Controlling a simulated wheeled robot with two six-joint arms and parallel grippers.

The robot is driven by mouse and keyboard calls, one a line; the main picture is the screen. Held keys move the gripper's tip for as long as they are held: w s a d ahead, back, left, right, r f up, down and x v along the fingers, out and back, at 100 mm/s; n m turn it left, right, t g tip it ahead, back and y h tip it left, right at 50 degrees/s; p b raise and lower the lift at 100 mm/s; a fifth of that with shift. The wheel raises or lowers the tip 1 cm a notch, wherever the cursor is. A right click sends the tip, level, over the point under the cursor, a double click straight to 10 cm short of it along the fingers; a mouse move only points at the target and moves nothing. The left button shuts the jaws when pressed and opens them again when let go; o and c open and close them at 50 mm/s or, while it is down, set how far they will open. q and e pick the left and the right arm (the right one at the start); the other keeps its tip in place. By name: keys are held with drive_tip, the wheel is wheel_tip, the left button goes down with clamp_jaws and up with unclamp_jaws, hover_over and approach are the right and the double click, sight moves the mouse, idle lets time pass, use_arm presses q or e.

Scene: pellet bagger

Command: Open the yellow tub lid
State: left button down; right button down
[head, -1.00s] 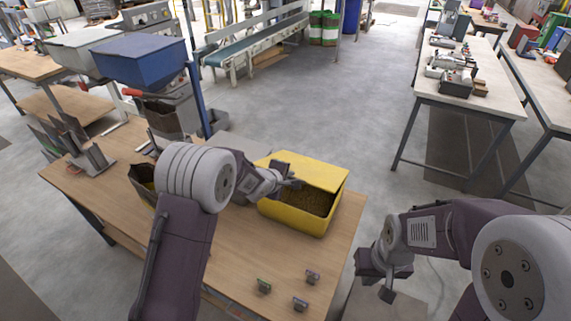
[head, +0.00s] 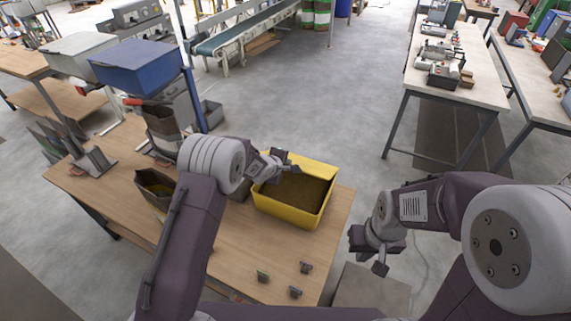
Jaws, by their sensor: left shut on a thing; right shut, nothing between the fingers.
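The yellow tub (head: 290,217) stands near the right edge of the wooden table, with brown pellets (head: 298,192) showing through its wide open top. The lid (head: 312,166) shows as a narrow yellow strip along the tub's back edge; its exact tilt is hard to tell. My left gripper (head: 284,162) is at the back left of the opening, shut on the lid; the contact is small and partly hidden by its own fingers. My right gripper (head: 369,254) is shut and empty, off the table's right side, away from the tub.
Several small clips (head: 295,292) lie on the table front. An open dark bag (head: 155,188) stands left of my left arm. A machine with a blue hopper (head: 140,68) stands at the table's back left. Open floor lies behind and right of the tub.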

use_arm(q)
drive_tip(key=c, duration=1.5)
unclamp_jaws()
drive_tip(key=shift+r, duration=0.1)
drive_tip(key=shift+s+a+r, duration=0.15)
drive_tip(key=shift+s+r, duration=0.05)
drive_tip(key=b+v, duration=0.1)
drive_tip(key=v, duration=0.7)
drive_tip(key=shift+s+a, duration=0.1)
drive_tip(key=shift+s, duration=0.05)
